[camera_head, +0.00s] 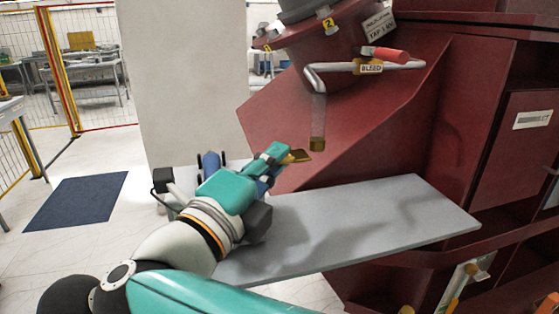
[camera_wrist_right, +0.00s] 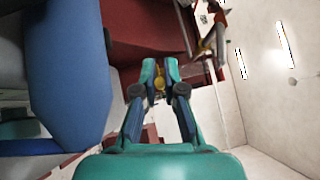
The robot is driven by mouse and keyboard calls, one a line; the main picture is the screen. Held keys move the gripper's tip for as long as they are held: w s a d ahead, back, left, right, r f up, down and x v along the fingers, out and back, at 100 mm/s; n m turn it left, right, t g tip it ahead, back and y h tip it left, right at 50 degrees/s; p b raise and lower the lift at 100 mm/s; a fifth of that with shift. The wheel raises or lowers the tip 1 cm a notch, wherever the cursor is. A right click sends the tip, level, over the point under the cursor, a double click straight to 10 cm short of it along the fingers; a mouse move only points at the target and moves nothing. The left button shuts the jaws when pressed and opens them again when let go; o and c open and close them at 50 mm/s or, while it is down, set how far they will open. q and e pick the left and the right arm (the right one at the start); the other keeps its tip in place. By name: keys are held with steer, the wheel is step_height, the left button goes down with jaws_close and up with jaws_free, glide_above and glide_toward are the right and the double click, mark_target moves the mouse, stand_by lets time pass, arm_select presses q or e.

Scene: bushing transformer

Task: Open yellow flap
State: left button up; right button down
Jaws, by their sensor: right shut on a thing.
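A small yellow flap (camera_head: 299,156) shows at the tips of my right gripper (camera_head: 280,158) in the head view, beside the lower end of a bent grey pipe (camera_head: 319,108). In the right wrist view the yellow flap (camera_wrist_right: 159,83) sits between the two teal fingers of my right gripper (camera_wrist_right: 160,74), which is shut on it. The pipe's brass-coloured end (camera_head: 317,144) is just up and right of the flap, and I cannot tell whether they touch. The fingers hide part of the flap. My left gripper is not in view.
A grey shelf (camera_head: 380,220) lies below the gripper. The dark red transformer housing (camera_head: 400,120) fills the right side. A pale panel (camera_head: 185,80) stands behind; open floor lies left.

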steer(key=shift+a+f, duration=0.1)
steer(key=shift+f, duration=0.15)
steer(key=c, duration=1.2)
jaws_free()
steer(key=shift+w, duration=0.15)
steer(key=shift+c, duration=0.2)
steer(key=shift+r, duration=0.1)
